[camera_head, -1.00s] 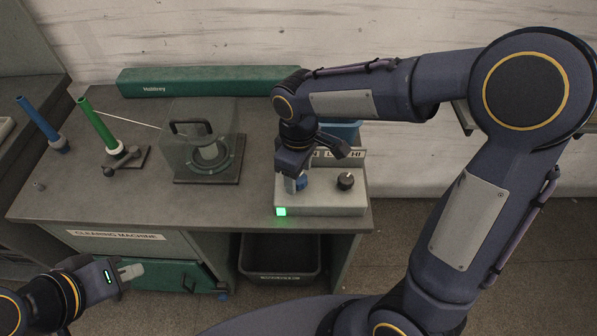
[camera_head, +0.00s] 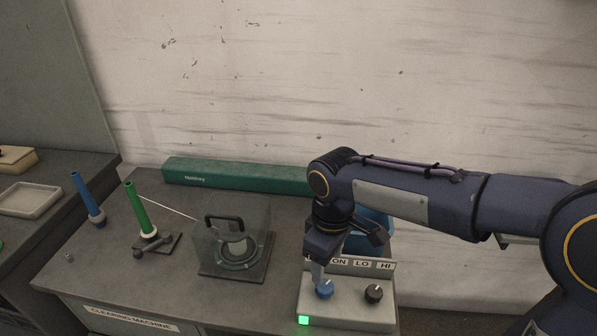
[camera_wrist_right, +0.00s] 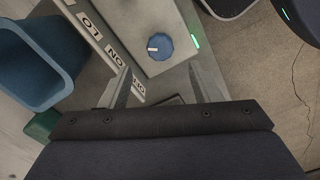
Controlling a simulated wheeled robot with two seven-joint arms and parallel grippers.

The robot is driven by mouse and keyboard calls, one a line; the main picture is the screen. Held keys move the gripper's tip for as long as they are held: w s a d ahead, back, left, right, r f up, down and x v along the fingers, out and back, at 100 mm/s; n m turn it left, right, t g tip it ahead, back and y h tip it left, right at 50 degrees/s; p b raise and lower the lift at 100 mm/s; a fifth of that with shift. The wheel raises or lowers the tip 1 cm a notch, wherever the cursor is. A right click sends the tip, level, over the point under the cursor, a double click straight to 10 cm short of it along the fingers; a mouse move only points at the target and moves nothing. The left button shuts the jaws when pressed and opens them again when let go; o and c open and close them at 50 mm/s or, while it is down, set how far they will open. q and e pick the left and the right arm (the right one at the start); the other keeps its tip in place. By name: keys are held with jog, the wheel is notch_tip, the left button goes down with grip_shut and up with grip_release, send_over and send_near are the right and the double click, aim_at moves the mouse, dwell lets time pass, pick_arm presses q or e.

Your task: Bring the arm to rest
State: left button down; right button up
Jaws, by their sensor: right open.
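My right gripper (camera_head: 322,272) hangs over the control box (camera_head: 347,312) in the head view, pointing down above the blue knob (camera_head: 324,289). In the right wrist view its two fingers stand wide apart, with nothing between the tips (camera_wrist_right: 158,85). The blue knob also shows in the wrist view (camera_wrist_right: 159,47), clear of the fingers; its pale pointer mark is visible. The right arm reaches in from the right edge. My left gripper is out of the head view.
A black knob (camera_head: 374,293) and lit green lamp (camera_head: 303,319) are on the box; a blue bin (camera_wrist_right: 38,62) stands behind. A long green box (camera_head: 235,176) lies behind.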

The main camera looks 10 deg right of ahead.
jog(key=s+d+m+t+y, duration=0.2)
jog(key=s+d+m, duration=0.2)
jog(key=s, duration=0.4)
jog(key=s+d+r+m+t+y+p, duration=0.1)
jog(key=s+d+m+t, duration=0.2)
jog(key=s+d+m, duration=0.2)
jog(key=shift+s+r+m+t+y, duration=0.2)
jog(key=shift+s+m+t+y, duration=0.15)
jog(key=shift+s+m, duration=1.05)
jog(key=shift+s+n, duration=0.3)
